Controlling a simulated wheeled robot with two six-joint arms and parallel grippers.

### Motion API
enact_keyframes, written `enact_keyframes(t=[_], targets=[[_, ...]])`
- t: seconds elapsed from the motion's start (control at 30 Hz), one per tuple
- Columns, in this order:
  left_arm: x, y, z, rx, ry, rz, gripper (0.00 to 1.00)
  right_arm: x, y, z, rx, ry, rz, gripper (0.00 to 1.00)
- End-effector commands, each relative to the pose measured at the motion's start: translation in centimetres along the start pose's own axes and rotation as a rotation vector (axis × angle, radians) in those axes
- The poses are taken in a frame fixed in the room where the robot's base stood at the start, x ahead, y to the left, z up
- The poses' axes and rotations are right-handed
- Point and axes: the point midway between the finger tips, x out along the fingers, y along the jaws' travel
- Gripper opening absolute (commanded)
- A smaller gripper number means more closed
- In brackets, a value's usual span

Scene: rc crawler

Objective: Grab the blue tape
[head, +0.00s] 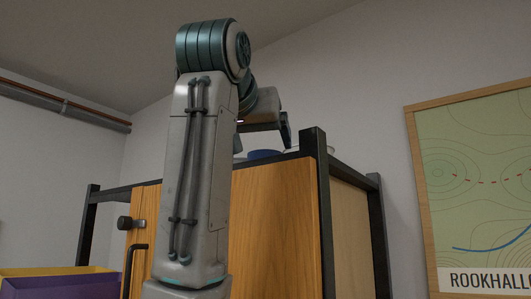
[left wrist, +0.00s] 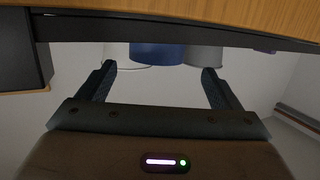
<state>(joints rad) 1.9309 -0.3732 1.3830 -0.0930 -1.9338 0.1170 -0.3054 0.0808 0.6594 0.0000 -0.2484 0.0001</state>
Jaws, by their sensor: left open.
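The blue tape (head: 262,154) lies on top of a wooden cabinet, and only a low blue strip of it shows above the top edge. In the left wrist view the blue tape (left wrist: 157,53) appears between and beyond my fingertips, partly cut off by the cabinet's dark edge bar. My left gripper (head: 285,130) is raised above the cabinet top, close to the tape, with its fingers pointing down. In the left wrist view the left gripper (left wrist: 158,70) is open, and nothing is held between its fingers. My right gripper is not in view.
The cabinet (head: 272,215) has a black frame whose corner post (head: 313,150) rises above the top. A grey roll-like thing (left wrist: 203,56) sits right beside the tape. Purple and yellow bins (head: 60,283) stand at lower left. A framed map (head: 475,185) hangs at right.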

Motion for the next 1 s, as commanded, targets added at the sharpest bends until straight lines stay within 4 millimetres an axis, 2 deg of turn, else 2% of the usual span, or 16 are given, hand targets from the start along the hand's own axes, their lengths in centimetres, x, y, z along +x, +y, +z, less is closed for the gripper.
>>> enact_keyframes(t=[0.17,0.3,0.43,0.73,0.77,1.0], targets=[[1.2,0.2,-0.1,0.0,-0.002,0.002,0.86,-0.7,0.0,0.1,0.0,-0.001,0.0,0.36],[3.4,0.5,-0.1,-0.001,-0.003,0.002,0.86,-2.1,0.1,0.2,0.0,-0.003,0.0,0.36],[5.0,0.5,0.1,0.0,-0.001,0.001,0.86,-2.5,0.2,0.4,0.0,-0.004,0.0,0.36],[5.7,0.5,0.3,0.001,0.001,0.0,0.86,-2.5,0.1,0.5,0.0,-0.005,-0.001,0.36],[5.7,0.4,0.3,0.001,0.001,0.0,0.84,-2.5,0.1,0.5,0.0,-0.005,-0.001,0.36],[5.7,0.4,0.3,0.0,0.001,0.0,0.38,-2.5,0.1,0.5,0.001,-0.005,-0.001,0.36]])
